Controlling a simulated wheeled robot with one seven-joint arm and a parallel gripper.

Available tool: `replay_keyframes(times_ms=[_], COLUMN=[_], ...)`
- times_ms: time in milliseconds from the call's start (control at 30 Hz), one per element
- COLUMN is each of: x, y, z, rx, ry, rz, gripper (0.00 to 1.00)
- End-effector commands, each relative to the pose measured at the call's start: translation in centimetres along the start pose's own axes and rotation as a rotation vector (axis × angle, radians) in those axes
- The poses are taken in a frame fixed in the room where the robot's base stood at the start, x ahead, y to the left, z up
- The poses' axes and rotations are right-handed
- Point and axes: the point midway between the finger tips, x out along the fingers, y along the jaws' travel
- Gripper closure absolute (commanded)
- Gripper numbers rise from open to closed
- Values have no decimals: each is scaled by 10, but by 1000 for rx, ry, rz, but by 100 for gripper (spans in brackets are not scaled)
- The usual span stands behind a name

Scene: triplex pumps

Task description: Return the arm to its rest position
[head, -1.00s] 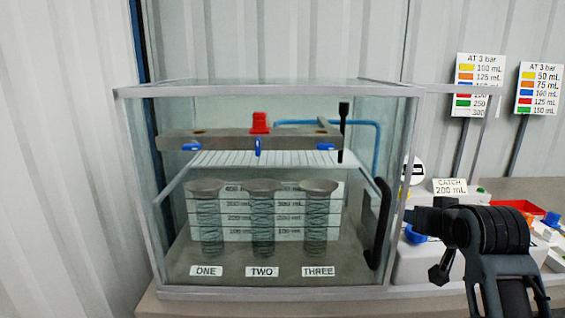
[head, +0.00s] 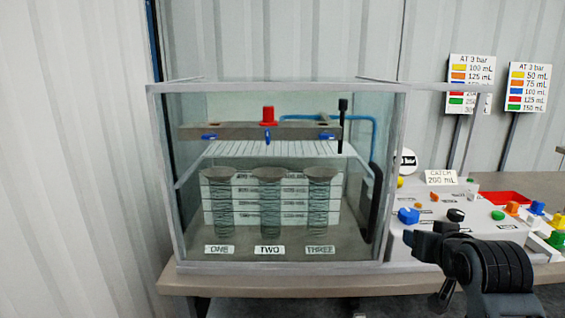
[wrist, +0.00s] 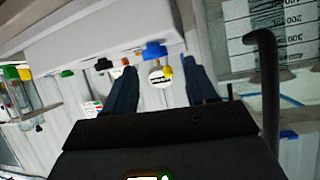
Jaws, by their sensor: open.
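My gripper (head: 430,243) shows at the lower right of the head view, dark and folded, in front of the white control panel. In the wrist view my gripper (wrist: 160,85) has its two dark fingers spread apart with nothing between them. Behind the gap a blue part (wrist: 153,50) and a round white gauge are visible. The glass cabinet (head: 290,268) stands left of my gripper, apart from it in the head view. Inside it are three ribbed cylinders labelled ONE, TWO and THREE, under a bar with a red knob (head: 268,115) and blue nozzles.
A black curved handle (wrist: 270,90) is close at the right in the wrist view. The white panel (head: 410,240) carries coloured knobs and a CATCH 200 mL sign (head: 441,178). Two chart signs (head: 470,80) stand behind. The bench edge (head: 215,283) runs along the front.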

Motion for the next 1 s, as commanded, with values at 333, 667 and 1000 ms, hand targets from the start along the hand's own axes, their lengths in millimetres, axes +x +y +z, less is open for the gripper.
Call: replay_keyframes(times_ms=[333, 667, 1000], x=[-23, -98, -208], y=[-3, -4, 1], z=[80, 194, 272], rx=[-16, -41, -70], ry=[13, 51, 96], rz=[-21, -54, -85], gripper=[44, 44, 44])
